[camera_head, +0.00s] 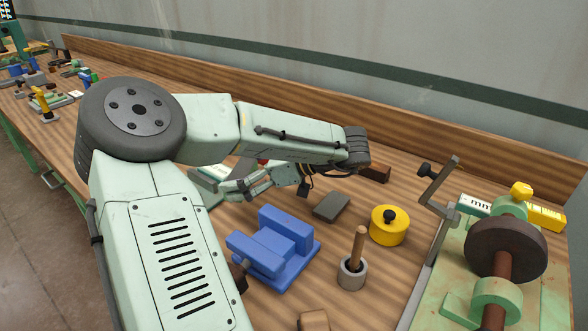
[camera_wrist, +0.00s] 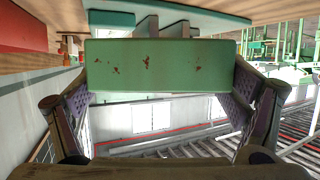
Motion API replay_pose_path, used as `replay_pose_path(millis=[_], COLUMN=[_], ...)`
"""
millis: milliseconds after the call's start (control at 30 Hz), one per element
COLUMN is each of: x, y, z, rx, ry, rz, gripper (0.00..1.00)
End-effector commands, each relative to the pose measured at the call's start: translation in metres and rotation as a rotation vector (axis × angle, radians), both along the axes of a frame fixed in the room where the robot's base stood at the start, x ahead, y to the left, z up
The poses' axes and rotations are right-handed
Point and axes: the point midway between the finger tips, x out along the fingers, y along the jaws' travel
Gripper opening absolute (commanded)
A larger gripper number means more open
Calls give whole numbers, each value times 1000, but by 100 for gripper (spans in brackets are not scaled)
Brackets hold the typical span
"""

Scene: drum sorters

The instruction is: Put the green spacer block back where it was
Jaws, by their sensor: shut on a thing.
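The green spacer block (camera_wrist: 160,65) is a long pale-green bar with rusty flecks, held across between the two fingers of my gripper (camera_wrist: 160,95) in the wrist view. Both finger pads press on its ends. In the head view my gripper (camera_head: 228,189) is low over the bench, left of the blue vise, pointing left. A green piece (camera_head: 206,193) shows at its fingertips, partly hidden by my arm; I cannot tell how much of it is the block. Teal flat pieces (camera_wrist: 110,18) show just beyond the block in the wrist view.
Right of my gripper on the wooden bench are a blue vise (camera_head: 272,252), a dark grey block (camera_head: 332,207), a yellow knobbed cylinder (camera_head: 389,228) and a grey cup (camera_head: 352,277) with a wooden handle. A drum machine (camera_head: 505,250) stands far right. A red thing (camera_wrist: 22,32) shows in the wrist view.

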Motion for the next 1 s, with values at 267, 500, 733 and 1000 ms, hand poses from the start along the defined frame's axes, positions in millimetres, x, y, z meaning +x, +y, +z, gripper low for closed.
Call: replay_pose_path(millis=[267,500,733,1000], x=[45,73,84,84], y=[-60,-95,-110,-108], z=[-2,-8,-11,-45], rx=[-2,-1,-1,-1], ry=[-1,0,-1,1], rz=[-6,-4,-6,-4], gripper=[41,41,41,41])
